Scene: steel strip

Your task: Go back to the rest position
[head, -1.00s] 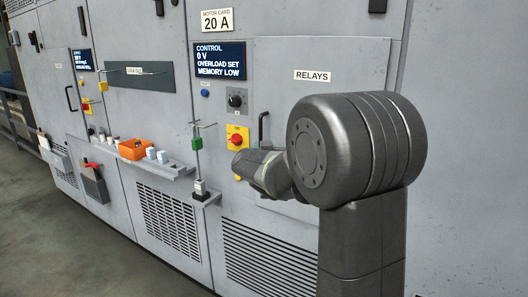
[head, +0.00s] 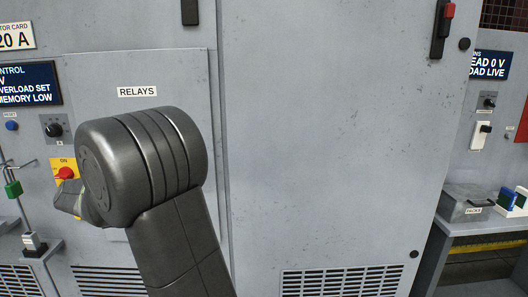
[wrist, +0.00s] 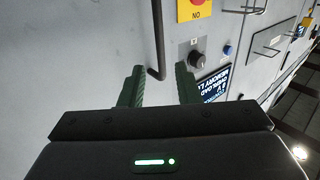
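My gripper (wrist: 159,68) shows in the wrist view with its two green fingers apart and nothing held between them. A dark bar handle (wrist: 157,40) on the grey cabinet ends in the gap between the fingertips in the picture; I cannot tell how far off it is. In the head view my arm stands in front of the RELAYS door (head: 165,82), bent towards the cabinet. The fingers are hidden there; only a grey part of my wrist shows at the left of the arm.
A red knob on a yellow plate (head: 65,172), a black dial (head: 53,130) and a green padlock (head: 13,188) are close to the arm at left. The plain cabinet front is clear to the right. A bench with a grey box (head: 470,204) stands at far right.

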